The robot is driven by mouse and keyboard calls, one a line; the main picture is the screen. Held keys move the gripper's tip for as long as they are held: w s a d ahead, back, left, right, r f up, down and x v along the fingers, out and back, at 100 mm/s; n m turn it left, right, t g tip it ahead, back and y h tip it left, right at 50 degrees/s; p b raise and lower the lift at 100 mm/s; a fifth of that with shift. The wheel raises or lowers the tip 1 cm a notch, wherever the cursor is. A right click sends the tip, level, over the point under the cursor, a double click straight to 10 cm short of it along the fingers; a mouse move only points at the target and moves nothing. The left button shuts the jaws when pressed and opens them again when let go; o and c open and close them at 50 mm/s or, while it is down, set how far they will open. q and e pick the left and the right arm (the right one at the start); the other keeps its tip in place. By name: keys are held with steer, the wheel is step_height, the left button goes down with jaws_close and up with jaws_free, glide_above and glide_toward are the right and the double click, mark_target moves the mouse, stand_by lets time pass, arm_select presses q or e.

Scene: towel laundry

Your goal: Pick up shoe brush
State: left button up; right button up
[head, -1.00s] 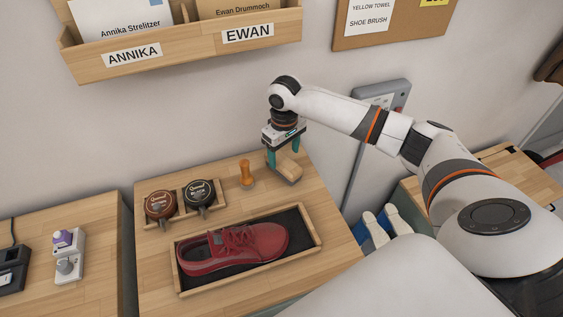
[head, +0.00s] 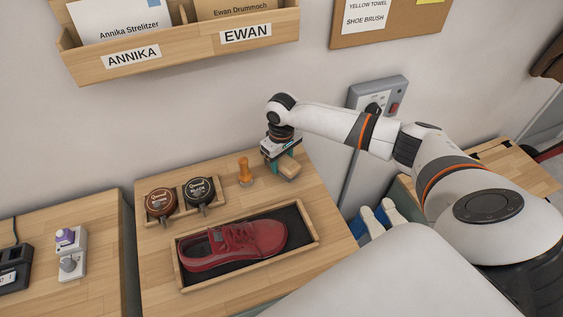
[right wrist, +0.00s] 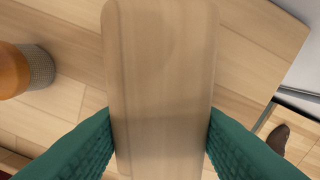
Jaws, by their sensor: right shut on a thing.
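The shoe brush (head: 288,170) has a light wooden back and is at the back right of the wooden table. My right gripper (head: 279,164) is around it from above, shut on it. In the right wrist view the wooden back of the brush (right wrist: 160,85) fills the middle, with a teal finger of the right gripper (right wrist: 160,140) pressed against each long side. The bristles are hidden beneath the back. I cannot tell surely whether the brush is clear of the table. My left gripper is not in view.
An orange-handled tool (head: 244,172) stands just left of the brush. Two polish tins, brown (head: 161,202) and black (head: 199,190), sit in a small wooden holder. A red shoe (head: 235,245) lies in a wooden tray (head: 250,281) in front. The wall is close behind.

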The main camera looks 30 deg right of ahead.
mark_target(282, 158)
steer(key=shift+s+r+b, duration=0.1)
steer(key=shift+r+b, duration=0.1)
steer(key=shift+b, duration=0.15)
step_height(282, 158, up, 6)
steer(key=shift+r+b, duration=0.2)
steer(key=shift+b, duration=0.7)
steer(key=s+a+b, duration=0.1)
steer(key=s, duration=0.5)
steer(key=s+a+b, duration=0.1)
steer(key=s+a, duration=0.1)
steer(key=s, duration=0.4)
steer(key=s+a+b, duration=0.1)
steer(key=s, duration=0.6)
steer(key=shift+s+a+r, duration=0.1)
steer(key=shift+a, duration=0.25)
